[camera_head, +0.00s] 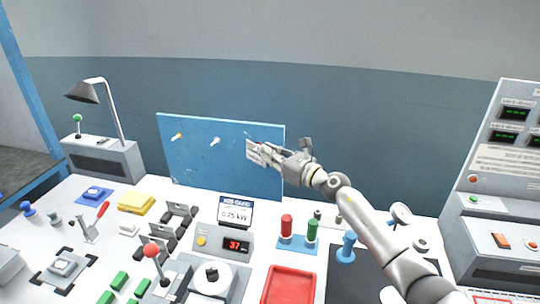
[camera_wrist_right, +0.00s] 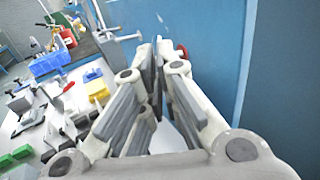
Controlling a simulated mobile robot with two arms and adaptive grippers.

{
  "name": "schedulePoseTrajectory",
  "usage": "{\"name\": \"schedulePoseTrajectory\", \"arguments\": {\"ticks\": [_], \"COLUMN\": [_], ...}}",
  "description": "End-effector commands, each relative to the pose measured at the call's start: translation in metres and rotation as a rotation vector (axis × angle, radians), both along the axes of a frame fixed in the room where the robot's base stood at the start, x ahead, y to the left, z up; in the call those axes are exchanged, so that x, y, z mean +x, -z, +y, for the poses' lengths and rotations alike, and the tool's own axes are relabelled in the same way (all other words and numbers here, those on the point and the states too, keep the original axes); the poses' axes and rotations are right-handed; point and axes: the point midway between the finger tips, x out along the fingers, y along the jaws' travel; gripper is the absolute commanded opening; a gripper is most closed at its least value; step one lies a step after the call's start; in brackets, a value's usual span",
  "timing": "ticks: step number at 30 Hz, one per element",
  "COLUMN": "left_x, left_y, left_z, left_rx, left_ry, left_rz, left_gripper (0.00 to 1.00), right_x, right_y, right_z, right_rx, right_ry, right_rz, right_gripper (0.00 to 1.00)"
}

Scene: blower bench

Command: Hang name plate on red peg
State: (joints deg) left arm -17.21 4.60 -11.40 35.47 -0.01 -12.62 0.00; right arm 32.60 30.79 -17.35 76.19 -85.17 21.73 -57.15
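The name plate (camera_head: 254,151) is a small pale plate at the tip of my right gripper (camera_head: 268,152), in front of the upper right part of the blue board (camera_head: 215,168). My right gripper appears shut on it. In the right wrist view the fingers (camera_wrist_right: 157,62) come close together, and the plate is hard to make out between them. The red peg (camera_wrist_right: 182,49) shows just beyond the right finger there; in the head view the plate and gripper largely cover its place. I cannot tell whether plate and peg touch. My left gripper is out of view.
Below stand a label sign (camera_head: 235,212), a red-digit display (camera_head: 236,245), red and green cylinders (camera_head: 287,226) and a red tray (camera_head: 290,284). A grey console (camera_head: 505,180) stands at right.

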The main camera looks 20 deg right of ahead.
Motion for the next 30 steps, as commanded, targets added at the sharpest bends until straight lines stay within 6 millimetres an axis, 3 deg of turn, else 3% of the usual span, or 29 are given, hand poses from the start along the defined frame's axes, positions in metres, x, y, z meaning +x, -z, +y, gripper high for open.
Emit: {"name": "schedulePoseTrajectory", "arguments": {"ticks": [9,16,30], "left_x": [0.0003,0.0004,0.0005], "left_y": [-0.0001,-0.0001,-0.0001], "left_z": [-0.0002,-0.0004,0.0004], "left_rx": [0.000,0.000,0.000], "left_ry": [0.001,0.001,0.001], "left_rz": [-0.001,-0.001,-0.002], "left_gripper": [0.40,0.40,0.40], "right_x": [-0.0001,-0.0001,-0.0092], "right_y": [-0.0003,-0.0001,0.0015], "right_z": [0.0000,0.0000,-0.0057], "right_rx": [0.000,0.000,-0.003], "right_ry": [0.000,0.000,0.002], "right_rz": [-0.001,0.000,0.001], "right_gripper": [0.00,0.30,0.30]}}
